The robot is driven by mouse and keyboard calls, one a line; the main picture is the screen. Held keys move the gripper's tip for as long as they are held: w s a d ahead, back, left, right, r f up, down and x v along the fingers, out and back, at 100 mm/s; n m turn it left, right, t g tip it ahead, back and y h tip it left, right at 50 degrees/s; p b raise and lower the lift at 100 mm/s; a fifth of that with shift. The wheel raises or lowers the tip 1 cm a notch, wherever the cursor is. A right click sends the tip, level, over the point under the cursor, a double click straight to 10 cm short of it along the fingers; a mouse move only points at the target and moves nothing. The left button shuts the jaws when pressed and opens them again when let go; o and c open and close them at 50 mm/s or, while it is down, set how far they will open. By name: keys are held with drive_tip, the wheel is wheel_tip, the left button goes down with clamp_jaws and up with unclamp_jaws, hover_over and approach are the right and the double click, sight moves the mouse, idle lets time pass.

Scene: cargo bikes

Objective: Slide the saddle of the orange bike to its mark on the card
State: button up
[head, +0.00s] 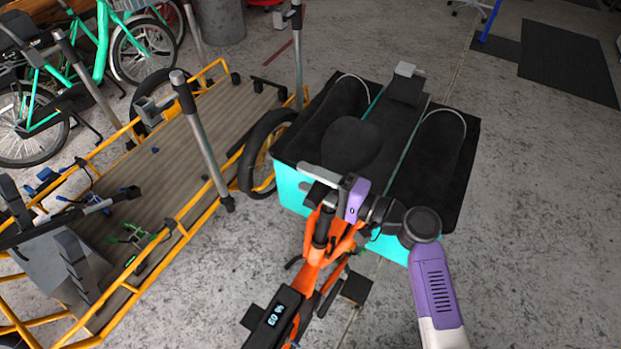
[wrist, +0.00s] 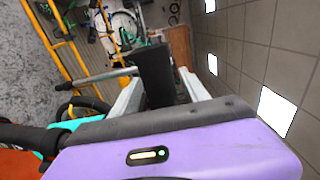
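The orange bike (head: 318,240) stands in the middle of the head view. Its saddle appears to be the black rounded shape (head: 352,140), seen from above against the black-topped box behind. My gripper (head: 322,187) reaches in from the right, with its pale fingers pointing left near the saddle's lower end. In the wrist view, a black block, which looks like part of the saddle, stands between the two pale fingers of my gripper (wrist: 160,88). Whether both fingers press on it is unclear. I cannot make out the card or its mark.
A teal box (head: 291,192) with a black top is close to the gripper. A yellow cargo bike (head: 150,155) with upright grey posts stands at left. A black unit with lit digits (head: 272,318) is at the bottom. Floor at right (head: 540,220) is clear.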

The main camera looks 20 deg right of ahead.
clamp_jaws()
drive_tip(key=shift+r, duration=0.1)
drive_tip(key=r, duration=0.1)
drive_tip(key=p, duration=0.1)
drive_tip(key=d+r, duration=0.1)
drive_tip(key=shift+w+r, duration=0.3)
drive_tip(key=shift+r, duration=0.05)
drive_tip(key=shift+o, duration=1)
unclamp_jaws()
drive_tip(key=shift+o, duration=0.2)
drive_tip(key=shift+a+f, duration=0.1)
drive_tip(key=shift+f, duration=0.05)
drive_tip(key=shift+s, duration=0.1)
